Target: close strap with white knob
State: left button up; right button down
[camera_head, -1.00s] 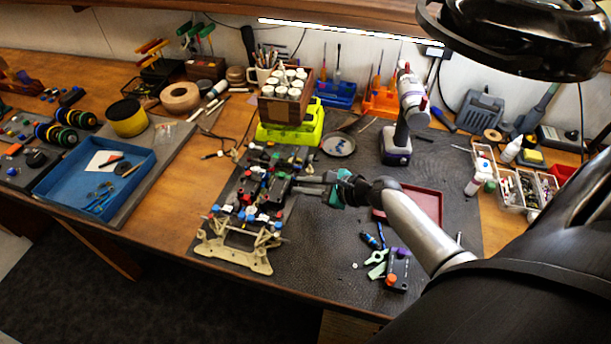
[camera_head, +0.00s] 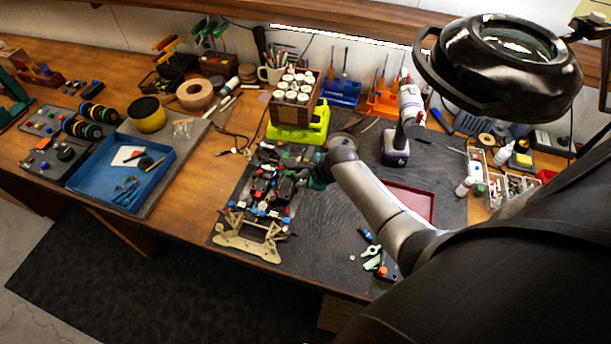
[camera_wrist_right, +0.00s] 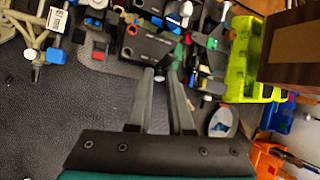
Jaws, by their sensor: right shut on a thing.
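The RC car chassis (camera_head: 262,200) lies on the dark mat, with black parts and red, blue, green and white knobs. My right gripper (camera_head: 310,182) reaches its right side, and my own forearm partly covers it. In the right wrist view the fingers (camera_wrist_right: 161,72) are close together at the edge of a black strap-like part (camera_wrist_right: 145,46), which bears a red knob. They appear shut on this part, though the contact is small and dark. A white knob (camera_wrist_right: 186,9) shows beyond the fingertips at the upper edge. My left gripper is out of view.
A lime-green holder (camera_head: 298,130) with a wooden box of white bottles stands behind the car. A power screwdriver (camera_head: 397,145) and a red tray (camera_head: 412,202) are to the right. A black lamp (camera_head: 505,70) hangs at the upper right.

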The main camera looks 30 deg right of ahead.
aim_at(292, 177)
jog(key=shift+w+a+r+g+h, duration=0.25)
jog(key=shift+w+a+g+h, duration=0.3)
jog(key=shift+g, duration=0.35)
jog(key=shift+w+a+n+g+h+b, duration=0.15)
jog(key=shift+w+n+g+h+b, duration=0.2)
jog(key=shift+g+h, duration=0.25)
jog(key=shift+w+a+f+g+h+b, duration=0.15)
jog(key=shift+g+h+b, duration=0.2)
jog(key=shift+g+b, duration=0.15)
jog(key=shift+w+a+f+g+h+b, duration=0.15)
jog(key=shift+g+h+b, duration=0.2)
jog(key=shift+b, duration=0.25)
jog(key=g+h+b, duration=0.1)
jog(key=b, duration=0.3)
jog(key=w+a+g+h+b, duration=0.1)
jog(key=b, duration=0.4)
jog(key=f+n+g+h+b, duration=0.1)
jog(key=g+b, duration=0.1)
jog(key=b, duration=0.3)
jog(key=shift+w+a+h, duration=0.15)
jog(key=shift+w+h, duration=0.1)
jog(key=shift+b, duration=0.9)
jog(key=c, duration=0.8)
grip_release()
jog(key=shift+r, duration=0.1)
jog(key=shift+w, duration=0.1)
